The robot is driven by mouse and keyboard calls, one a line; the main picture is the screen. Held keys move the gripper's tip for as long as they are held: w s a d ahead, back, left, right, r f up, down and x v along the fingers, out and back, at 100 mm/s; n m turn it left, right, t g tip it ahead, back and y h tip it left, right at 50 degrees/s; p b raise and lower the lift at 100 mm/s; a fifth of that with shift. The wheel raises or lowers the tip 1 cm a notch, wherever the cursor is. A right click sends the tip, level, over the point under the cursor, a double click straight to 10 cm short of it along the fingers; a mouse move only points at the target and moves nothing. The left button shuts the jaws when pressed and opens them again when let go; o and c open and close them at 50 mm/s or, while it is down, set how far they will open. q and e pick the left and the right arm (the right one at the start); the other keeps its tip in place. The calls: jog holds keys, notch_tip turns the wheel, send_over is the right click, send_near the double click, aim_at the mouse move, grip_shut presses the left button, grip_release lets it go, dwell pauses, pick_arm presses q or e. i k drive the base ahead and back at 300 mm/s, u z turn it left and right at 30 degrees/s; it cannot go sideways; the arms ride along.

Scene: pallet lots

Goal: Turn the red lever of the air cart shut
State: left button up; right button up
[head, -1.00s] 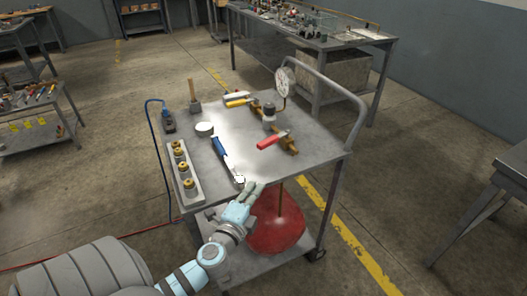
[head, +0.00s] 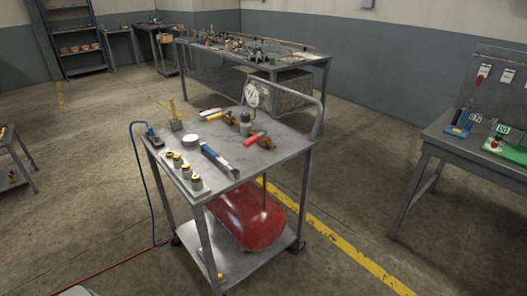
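The air cart (head: 285,148) stands in the middle of the head view, a grey metal cart with a push handle at its far right. Its red lever (head: 255,139) lies on the cart top beside brass pipework (head: 266,143), near a round white gauge (head: 251,95). A second lever with a yellow handle (head: 216,117) is farther left. A red tank (head: 247,216) sits on the lower shelf. Neither gripper shows now; only a small grey piece of my body is at the bottom left edge.
A blue hose (head: 137,188) hangs on the left. A bench (head: 425,150) stands right, another table (head: 318,66) behind. Floor right of the cart is clear.

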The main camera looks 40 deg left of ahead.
aim_at(255, 137)
jog(key=z, duration=0.35)
jog(key=k, duration=0.8)
jog(key=u, duration=0.75)
jog(key=i, duration=1.5)
jog(key=z, duration=0.35)
